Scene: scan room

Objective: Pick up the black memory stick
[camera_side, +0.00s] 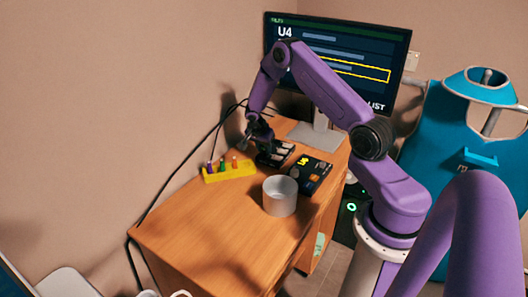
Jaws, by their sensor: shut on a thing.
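My gripper (261,140) points down at the left end of a small black holder (278,158) with pale slots or pieces in it, near the back of the wooden desk. The gripper is shut on a small dark thing. Its dark fingers blend with the holder, so I cannot make out the held thing's shape or whether it touches the holder. I cannot pick out the black memory stick with certainty.
A yellow block (229,171) with several coloured pegs stands left of the holder. A grey cup (280,195) and a black device (310,174) with yellow marks are in front and right. A monitor (345,62) stands behind. The desk's front left (205,240) is clear.

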